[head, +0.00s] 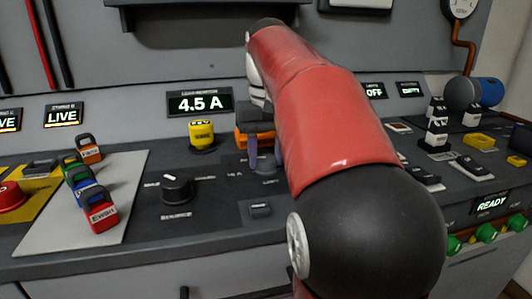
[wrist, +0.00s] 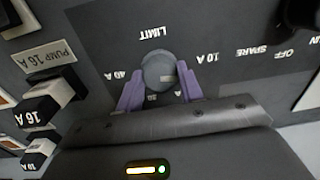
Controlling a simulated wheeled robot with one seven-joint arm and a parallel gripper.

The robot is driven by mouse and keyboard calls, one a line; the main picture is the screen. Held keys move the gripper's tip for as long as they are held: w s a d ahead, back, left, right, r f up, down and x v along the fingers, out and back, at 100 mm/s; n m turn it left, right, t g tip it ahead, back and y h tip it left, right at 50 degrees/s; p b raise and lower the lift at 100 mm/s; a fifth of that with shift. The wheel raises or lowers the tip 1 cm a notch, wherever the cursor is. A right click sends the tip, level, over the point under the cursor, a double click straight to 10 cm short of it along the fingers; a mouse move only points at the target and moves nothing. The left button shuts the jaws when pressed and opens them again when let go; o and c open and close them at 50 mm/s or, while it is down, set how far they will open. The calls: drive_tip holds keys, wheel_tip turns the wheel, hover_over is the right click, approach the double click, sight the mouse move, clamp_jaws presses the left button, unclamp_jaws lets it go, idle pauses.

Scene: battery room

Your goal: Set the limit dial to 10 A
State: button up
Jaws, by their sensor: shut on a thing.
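The limit dial (wrist: 157,71) is a round grey knob in the upper middle of the wrist view, with an upside-down LIMIT label beyond it. Its 10 A mark is to the right and its 40 A mark to the left; a lower mark is partly covered. My gripper (wrist: 160,84) has its two purple fingers shut on the dial's sides. In the head view my gripper (head: 266,156) points down at the panel, and the dial between its fingers is not clear. I cannot tell which mark the dial points at. The display (head: 200,103) above reads 4.5 A.
A black rotary knob (head: 177,187) and a yellow knob (head: 201,133) stand left of my gripper. Several coloured padlocks (head: 98,208) lie on a light plate further left. Black and white breakers (head: 436,128) stand to the right. My red arm hides the middle of the panel.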

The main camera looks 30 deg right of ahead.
sight(267, 157)
drive_tip(key=shift+n, duration=0.8)
drive_tip(key=o, duration=1)
drive_tip(key=shift+d+r, duration=0.1)
drive_tip(key=shift+r, duration=3.8)
